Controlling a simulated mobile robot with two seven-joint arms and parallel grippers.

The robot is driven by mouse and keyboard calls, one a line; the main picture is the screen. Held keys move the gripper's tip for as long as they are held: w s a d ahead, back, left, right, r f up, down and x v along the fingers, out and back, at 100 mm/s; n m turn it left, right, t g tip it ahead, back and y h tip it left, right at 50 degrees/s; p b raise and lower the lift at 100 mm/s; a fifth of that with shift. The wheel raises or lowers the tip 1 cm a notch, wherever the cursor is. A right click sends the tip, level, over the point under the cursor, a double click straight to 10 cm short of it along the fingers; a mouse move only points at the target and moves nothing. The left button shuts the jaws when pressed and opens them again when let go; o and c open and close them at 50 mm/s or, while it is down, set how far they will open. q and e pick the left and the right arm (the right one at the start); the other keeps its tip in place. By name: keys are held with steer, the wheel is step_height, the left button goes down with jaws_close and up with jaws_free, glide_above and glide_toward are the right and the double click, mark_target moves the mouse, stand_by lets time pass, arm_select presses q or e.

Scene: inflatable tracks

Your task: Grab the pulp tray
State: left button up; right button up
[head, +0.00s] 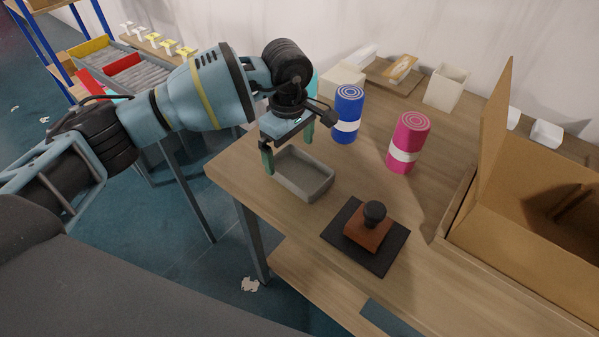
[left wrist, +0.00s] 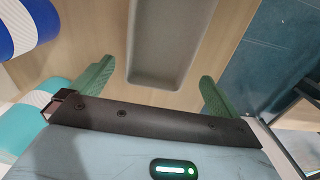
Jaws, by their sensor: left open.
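The pulp tray (head: 303,175) is a grey, shallow, rectangular tray lying on the wooden table near its left corner. It also shows in the left wrist view (left wrist: 160,62), at the top middle, partly cut off by the frame. My left gripper (head: 288,150) is open just above and behind the tray, with its green fingers apart. In the left wrist view the fingers (left wrist: 158,88) stand to either side of the tray's near end, with nothing between them held. I cannot tell whether they touch the tray. My right gripper does not show.
A blue roll (head: 347,114) and a pink roll (head: 408,142) stand behind the tray. A stamp (head: 368,228) sits on a black pad in front. An open cardboard box (head: 530,220) is at the right. A teal roll (left wrist: 45,120) is close to my left gripper.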

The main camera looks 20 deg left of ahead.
mark_target(289, 168)
arm_select(q)
steer(key=f, duration=0.4)
steer(key=shift+w+a+f, duration=0.25)
steer(key=shift+f, duration=0.05)
steer(key=c, duration=0.9)
step_height(289, 168, up, 10)
